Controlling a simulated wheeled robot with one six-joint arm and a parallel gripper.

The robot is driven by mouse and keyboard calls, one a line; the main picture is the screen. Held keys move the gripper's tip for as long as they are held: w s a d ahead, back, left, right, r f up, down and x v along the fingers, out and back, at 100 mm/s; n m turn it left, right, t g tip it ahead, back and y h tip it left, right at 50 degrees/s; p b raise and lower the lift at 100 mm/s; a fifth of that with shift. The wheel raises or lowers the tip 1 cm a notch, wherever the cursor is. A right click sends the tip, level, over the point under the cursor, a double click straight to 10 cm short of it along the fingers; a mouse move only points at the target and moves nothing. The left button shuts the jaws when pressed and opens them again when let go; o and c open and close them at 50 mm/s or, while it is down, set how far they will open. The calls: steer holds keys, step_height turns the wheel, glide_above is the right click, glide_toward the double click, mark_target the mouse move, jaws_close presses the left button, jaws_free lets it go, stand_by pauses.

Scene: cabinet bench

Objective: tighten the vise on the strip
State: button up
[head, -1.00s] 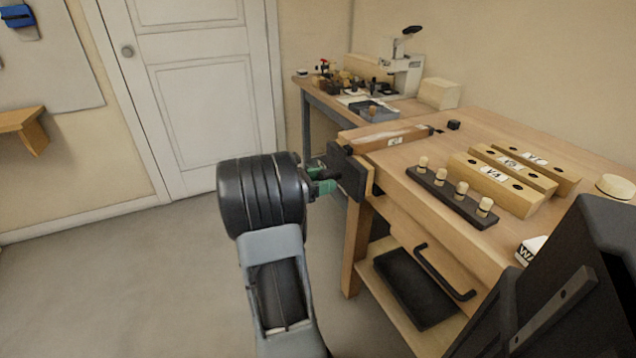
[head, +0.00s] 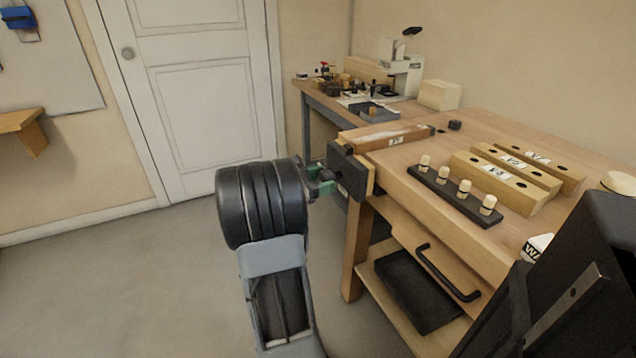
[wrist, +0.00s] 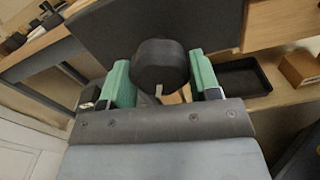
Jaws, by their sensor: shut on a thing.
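The vise (head: 350,172) is at the left end of the wooden bench, with a dark front plate and a wooden facing behind it. My arm hides part of the grip in the head view.
A dark rack with several pale pegs (head: 455,195) and labelled wooden blocks (head: 503,175) stand on the bench. A drawer handle (head: 447,275) juts from its front, above a shelf with a black tray (head: 415,290). Open floor lies left of my arm.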

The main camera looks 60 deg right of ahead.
steer(key=shift+m+b, duration=0.7)
steer(key=shift+b, duration=0.05)
steer(key=o, duration=0.8)
steer(key=shift+p+v, duration=0.85)
steer(key=shift+v, duration=2.6)
